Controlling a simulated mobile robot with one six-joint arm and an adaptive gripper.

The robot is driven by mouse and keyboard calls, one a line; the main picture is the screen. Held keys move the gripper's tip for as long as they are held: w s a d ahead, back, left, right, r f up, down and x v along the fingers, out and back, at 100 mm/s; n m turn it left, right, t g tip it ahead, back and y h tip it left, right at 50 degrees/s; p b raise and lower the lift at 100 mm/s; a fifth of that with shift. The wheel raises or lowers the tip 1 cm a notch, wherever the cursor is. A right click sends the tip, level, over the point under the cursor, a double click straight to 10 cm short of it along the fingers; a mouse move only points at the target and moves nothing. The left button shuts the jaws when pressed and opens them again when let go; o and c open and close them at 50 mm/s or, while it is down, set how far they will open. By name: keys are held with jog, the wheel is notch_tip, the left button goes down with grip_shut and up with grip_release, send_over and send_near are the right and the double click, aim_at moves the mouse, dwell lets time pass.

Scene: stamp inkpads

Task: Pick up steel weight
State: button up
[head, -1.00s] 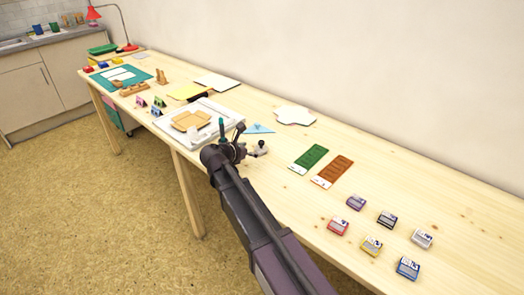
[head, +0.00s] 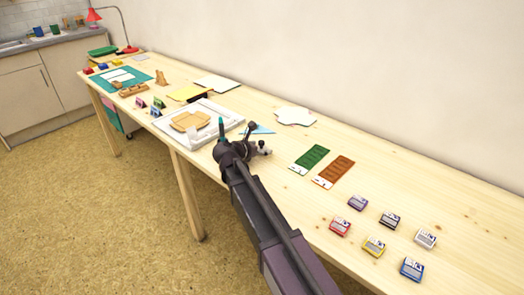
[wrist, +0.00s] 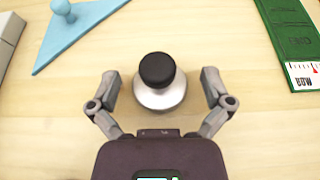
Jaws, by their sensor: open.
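The steel weight (wrist: 158,98) stands upright on the wooden table in the wrist view, a round silver base with a black knob on top. My gripper (wrist: 159,82) is open, with one finger on each side of the weight and a gap to it on both sides. In the head view the weight (head: 264,149) is a small shape just right of my gripper (head: 238,134), partly hidden by it.
A blue triangle (wrist: 78,30) with a knob lies at the upper left in the wrist view, and a green strip (wrist: 288,35) at the upper right. In the head view, a brown strip (head: 334,172) and several inkpads (head: 374,246) lie to the right. A white tray (head: 172,130) stands left of my gripper.

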aim_at(261, 141)
dwell(0.4)
jog(key=c, duration=1.3)
jog(key=shift+r, duration=0.25)
notch_tip(261, 141, up, 3)
jog(key=p, duration=0.3)
jog(key=s, duration=0.5)
jog(key=s+d+r+p, duration=0.1)
jog(key=s, duration=0.4)
jog(key=s+p, duration=0.1)
jog(key=s, duration=0.5)
jog(key=shift+d+r, duration=0.3)
jog(key=shift+d, duration=0.1)
